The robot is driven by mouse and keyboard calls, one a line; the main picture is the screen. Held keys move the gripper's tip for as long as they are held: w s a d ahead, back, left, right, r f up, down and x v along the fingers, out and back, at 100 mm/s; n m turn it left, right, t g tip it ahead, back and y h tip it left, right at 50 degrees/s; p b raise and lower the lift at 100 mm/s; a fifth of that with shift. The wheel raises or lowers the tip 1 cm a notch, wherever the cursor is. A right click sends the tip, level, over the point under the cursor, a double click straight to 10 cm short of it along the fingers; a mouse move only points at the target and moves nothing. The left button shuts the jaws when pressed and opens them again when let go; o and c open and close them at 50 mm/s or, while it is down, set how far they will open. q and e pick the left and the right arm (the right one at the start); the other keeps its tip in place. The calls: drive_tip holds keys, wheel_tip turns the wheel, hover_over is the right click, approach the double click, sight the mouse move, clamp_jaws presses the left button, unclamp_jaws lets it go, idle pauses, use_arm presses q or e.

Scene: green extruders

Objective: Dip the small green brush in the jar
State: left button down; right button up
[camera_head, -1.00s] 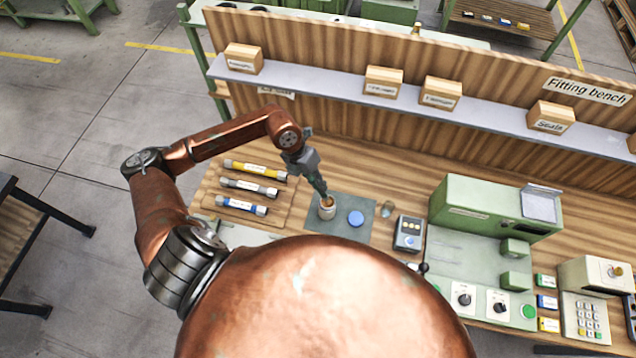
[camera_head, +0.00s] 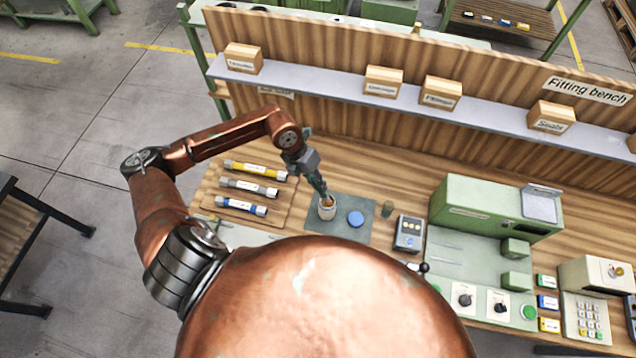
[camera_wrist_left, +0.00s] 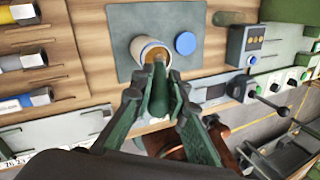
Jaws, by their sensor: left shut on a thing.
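A small white jar (camera_head: 327,210) with brown contents stands open on a grey-green mat (camera_head: 348,233). It also shows in the wrist view (camera_wrist_left: 137,46). My left gripper (camera_head: 320,188) is right above the jar's mouth. In the wrist view my left gripper (camera_wrist_left: 157,92) is shut on the small green brush (camera_wrist_left: 158,100). The brush points down into the jar's opening; how deep its tip reaches is hidden. A round blue lid (camera_head: 356,218) lies on the mat to the right of the jar. My right gripper is not in view.
Yellow, grey and blue banded tubes (camera_head: 249,189) lie on a board to the left. A shelf with boxes (camera_head: 383,81) runs behind.

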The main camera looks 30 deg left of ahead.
use_arm(q)
drive_tip(key=shift+r+p, duration=0.65)
drive_tip(key=shift+r, duration=0.4)
drive_tip(key=shift+r+p, duration=1.1)
drive_tip(key=shift+r, duration=1.35)
drive_tip(key=shift+f, duration=0.1)
